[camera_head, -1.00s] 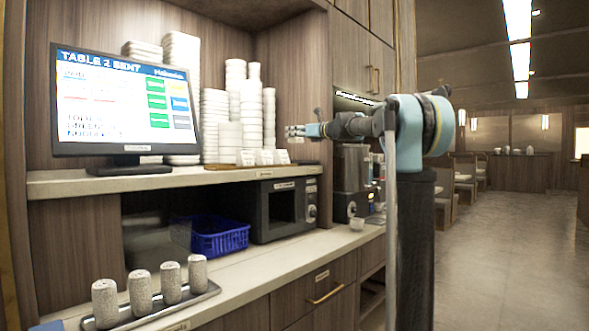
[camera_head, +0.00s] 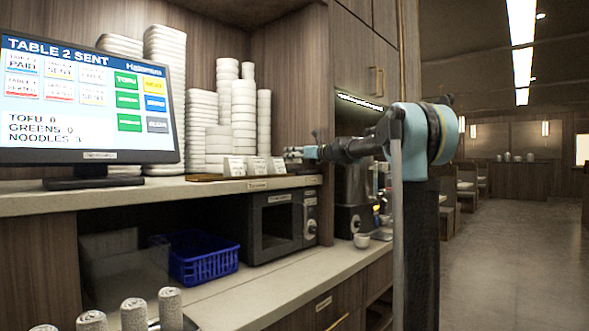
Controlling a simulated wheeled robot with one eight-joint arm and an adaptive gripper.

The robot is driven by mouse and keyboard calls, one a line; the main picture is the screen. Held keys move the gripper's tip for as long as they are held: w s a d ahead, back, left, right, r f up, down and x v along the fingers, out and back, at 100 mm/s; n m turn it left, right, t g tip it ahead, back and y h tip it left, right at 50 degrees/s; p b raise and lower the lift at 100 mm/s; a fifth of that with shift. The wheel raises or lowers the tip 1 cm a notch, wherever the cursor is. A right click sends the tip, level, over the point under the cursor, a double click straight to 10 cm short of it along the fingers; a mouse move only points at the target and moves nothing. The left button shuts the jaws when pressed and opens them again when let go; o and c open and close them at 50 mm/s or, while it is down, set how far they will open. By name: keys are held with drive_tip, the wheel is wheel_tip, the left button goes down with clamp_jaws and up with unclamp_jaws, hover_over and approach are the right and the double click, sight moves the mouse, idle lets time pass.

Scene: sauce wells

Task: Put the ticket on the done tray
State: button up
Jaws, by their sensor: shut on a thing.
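My gripper (camera_head: 291,154) is at the right end of the upper shelf, just right of a row of small white cards (camera_head: 256,166). It is small and far off in the head view. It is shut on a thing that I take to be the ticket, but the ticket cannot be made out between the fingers. A low brown wooden tray or board (camera_head: 206,178) lies on the shelf left of the cards; I cannot read whether it is the done tray.
A screen (camera_head: 85,100) reading "TABLE 2 SENT" stands at left on the shelf (camera_head: 160,192). Stacks of white dishes (camera_head: 243,115) stand behind the cards. Below are a blue basket (camera_head: 203,262), a microwave (camera_head: 280,228) and a small white cup (camera_head: 361,241). The aisle at right is clear.

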drive_tip(key=shift+f, duration=2.2)
drive_tip(key=o, duration=1.1)
drive_tip(key=shift+c, duration=0.2)
drive_tip(key=shift+d, duration=0.1)
drive_tip(key=v, duration=1.2)
